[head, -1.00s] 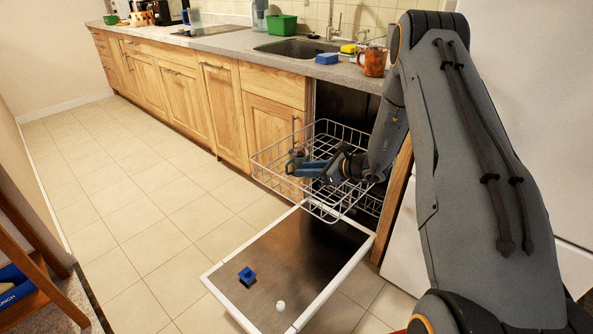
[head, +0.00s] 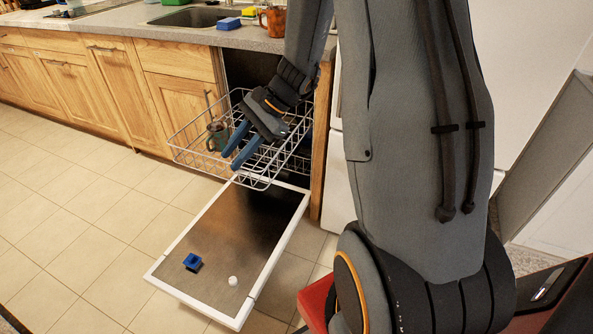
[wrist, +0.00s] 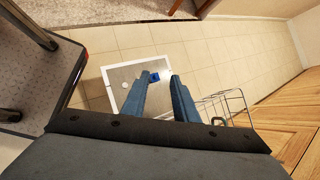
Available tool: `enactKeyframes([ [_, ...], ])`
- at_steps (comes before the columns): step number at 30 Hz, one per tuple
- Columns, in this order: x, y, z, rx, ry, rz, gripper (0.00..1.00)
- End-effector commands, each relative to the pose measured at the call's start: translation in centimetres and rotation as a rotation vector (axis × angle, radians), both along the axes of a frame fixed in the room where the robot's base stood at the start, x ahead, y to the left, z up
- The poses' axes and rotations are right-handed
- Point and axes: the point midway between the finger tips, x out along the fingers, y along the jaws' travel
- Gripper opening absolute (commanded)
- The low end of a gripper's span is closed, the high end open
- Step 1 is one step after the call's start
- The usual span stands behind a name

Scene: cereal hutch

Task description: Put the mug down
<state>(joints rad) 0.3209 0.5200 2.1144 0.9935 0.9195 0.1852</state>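A dark grey-green mug (head: 217,136) stands in the left part of the pulled-out wire dishwasher rack (head: 262,183). My gripper (head: 234,158) is over the rack, just right of the mug and apart from it. Its two blue fingers are spread, with nothing between them; the wrist view also shows the gap between the fingers (wrist: 159,98). In the wrist view a small dark shape in the rack (wrist: 238,95) may be the mug, but I cannot tell. An orange-brown mug (head: 273,22) stands on the counter.
The dishwasher door (head: 225,225) is open and flat, holding a blue block (head: 192,261) and a small white piece (head: 233,281). A blue sponge (head: 229,23) lies on the counter (head: 160,30) near the sink (head: 200,17). The tiled floor to the left is clear.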

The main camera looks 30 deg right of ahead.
Motion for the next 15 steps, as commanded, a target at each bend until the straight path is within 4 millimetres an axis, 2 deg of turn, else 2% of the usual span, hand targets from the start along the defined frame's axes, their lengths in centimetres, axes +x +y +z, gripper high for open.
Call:
enactKeyframes([
  [1, -2.2, 0.2, 1.1, -0.064, -0.025, 0.091, 0.27],
  [3, -5.3, 0.0, 2.0, -0.152, -0.054, 0.219, 0.27],
  [9, -13.0, -1.9, 4.2, -0.402, -0.149, 0.587, 0.27],
  [12, -16.0, -3.4, 5.1, -0.518, -0.197, 0.758, 0.27],
  [15, -18.2, -4.6, 5.8, -0.611, -0.236, 0.898, 0.27],
])
